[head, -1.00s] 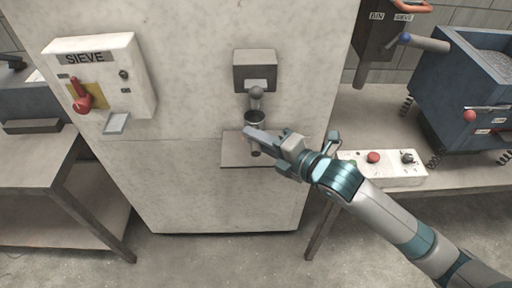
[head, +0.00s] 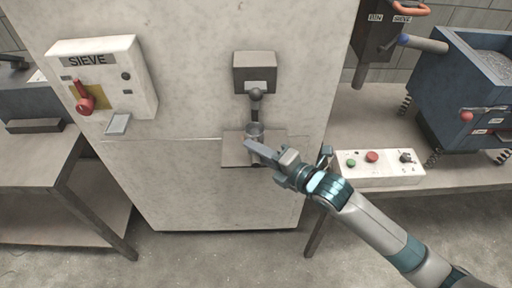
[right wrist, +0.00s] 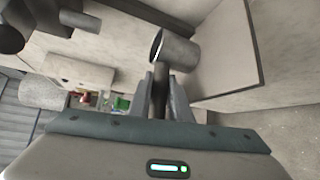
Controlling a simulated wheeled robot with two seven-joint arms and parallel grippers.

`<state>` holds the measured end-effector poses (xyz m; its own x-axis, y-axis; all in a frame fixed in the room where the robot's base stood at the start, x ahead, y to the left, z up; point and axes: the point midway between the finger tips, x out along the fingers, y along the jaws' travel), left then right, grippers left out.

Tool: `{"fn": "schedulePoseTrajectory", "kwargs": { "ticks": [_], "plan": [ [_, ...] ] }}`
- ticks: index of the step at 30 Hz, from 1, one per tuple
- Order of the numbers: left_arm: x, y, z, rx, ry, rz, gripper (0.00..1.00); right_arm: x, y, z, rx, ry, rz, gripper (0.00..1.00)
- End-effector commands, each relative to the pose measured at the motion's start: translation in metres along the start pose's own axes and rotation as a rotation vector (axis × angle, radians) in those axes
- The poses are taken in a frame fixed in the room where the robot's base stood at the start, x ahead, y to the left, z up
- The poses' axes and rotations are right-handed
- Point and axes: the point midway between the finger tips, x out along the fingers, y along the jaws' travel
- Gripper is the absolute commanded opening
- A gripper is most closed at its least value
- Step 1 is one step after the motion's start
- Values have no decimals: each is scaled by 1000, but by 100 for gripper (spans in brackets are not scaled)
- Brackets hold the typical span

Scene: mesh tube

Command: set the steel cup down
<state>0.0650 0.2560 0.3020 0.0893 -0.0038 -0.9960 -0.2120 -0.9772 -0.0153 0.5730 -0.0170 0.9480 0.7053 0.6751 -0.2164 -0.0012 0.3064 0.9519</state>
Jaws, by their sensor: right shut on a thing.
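The steel cup (head: 255,129) is a small grey metal cup with its open top facing up in the head view, below the spout (head: 256,97) on the tall pale cabinet. My right gripper (head: 263,149) is shut on the cup's dark handle. In the right wrist view the cup (right wrist: 180,52) lies just beyond the fingers (right wrist: 163,95), with the handle between them. A small flat shelf (head: 234,156) juts from the cabinet under the cup; I cannot tell whether the cup touches it. My left gripper is not in view.
A SIEVE box with a red lever (head: 86,104) is on the cabinet's left. A button panel (head: 380,168) sits on the bench at right, close to my right wrist. A blue machine (head: 465,90) stands behind it. The shelf's left part is bare.

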Motion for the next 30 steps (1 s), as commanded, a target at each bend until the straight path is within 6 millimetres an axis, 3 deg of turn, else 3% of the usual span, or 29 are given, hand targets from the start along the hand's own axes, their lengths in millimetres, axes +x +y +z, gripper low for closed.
{"fn": "schedulePoseTrajectory", "kwargs": {
  "ticks": [4,12,13,15,30],
  "plan": [
    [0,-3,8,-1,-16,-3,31,0,0,0,0,0,3,0],
    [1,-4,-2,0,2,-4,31,1,-2,0,-1,0,2,0],
    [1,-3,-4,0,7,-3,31,1,-3,0,-1,0,0,20],
    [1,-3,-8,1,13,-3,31,1,-3,0,-1,0,0,36],
    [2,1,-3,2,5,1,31,-5,-2,0,-1,-1,-1,36]
  ]
}}
